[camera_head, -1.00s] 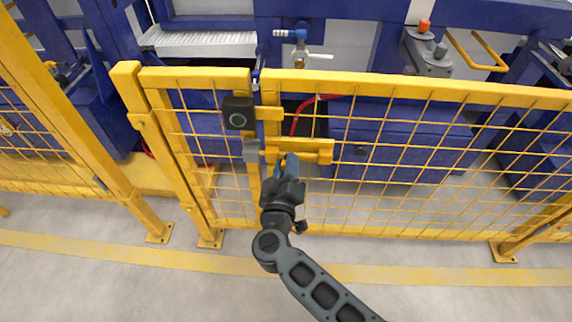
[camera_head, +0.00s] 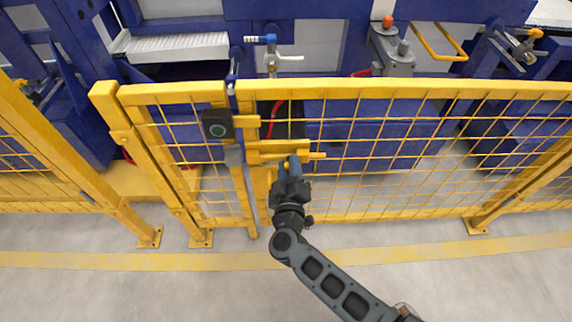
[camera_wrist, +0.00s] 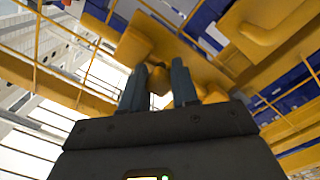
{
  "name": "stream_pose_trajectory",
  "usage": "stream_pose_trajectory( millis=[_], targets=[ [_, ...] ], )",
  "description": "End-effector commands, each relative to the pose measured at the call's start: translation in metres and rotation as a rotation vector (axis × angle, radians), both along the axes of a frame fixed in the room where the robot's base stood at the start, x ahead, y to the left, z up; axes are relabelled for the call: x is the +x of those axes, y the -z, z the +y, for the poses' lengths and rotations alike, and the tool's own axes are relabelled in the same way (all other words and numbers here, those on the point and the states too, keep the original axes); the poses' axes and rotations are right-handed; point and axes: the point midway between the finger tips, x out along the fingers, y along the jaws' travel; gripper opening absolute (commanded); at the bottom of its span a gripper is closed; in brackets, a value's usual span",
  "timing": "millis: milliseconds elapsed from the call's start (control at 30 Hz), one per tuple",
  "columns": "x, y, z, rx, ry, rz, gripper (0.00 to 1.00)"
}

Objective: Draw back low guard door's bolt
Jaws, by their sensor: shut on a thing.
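The low guard door (camera_head: 400,88) is a yellow mesh panel and stands in line with the fence. The bolt's rod (camera_head: 318,156) sticks out of the right end of the housing. My gripper (camera_head: 289,166) is at the housing's front, below its right half. In the wrist view my gripper's two fingers (camera_wrist: 158,84) are shut on the yellow bolt knob (camera_wrist: 158,76). The bolt's left tip is not clear to see.
A black box with a round button (camera_head: 218,128) sits on the fence post above the catch. Blue machinery with a valve (camera_head: 271,58) and a red hose (camera_head: 271,122) stands behind the door. The floor before the fence is clear, with a yellow line.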

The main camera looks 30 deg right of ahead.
Motion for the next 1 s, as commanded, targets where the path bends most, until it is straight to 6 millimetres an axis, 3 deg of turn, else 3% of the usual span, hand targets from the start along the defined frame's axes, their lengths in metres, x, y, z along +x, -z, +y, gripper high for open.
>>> stream_pose_trajectory(
  millis=[67,100,333,767,1000],
  targets=[
    [0.001,-0.004,-0.009,-0.002,0.021,-0.009,0.00],
    [0.001,-0.004,-0.009,-0.002,0.021,-0.009,0.31],
    [0.001,-0.003,-0.009,-0.001,0.021,-0.006,0.53],
    [-0.002,-0.001,-0.004,0.000,0.011,-0.002,0.55],
    [-0.028,-0.001,0.014,0.000,0.011,-0.001,0.55]
  ],
)
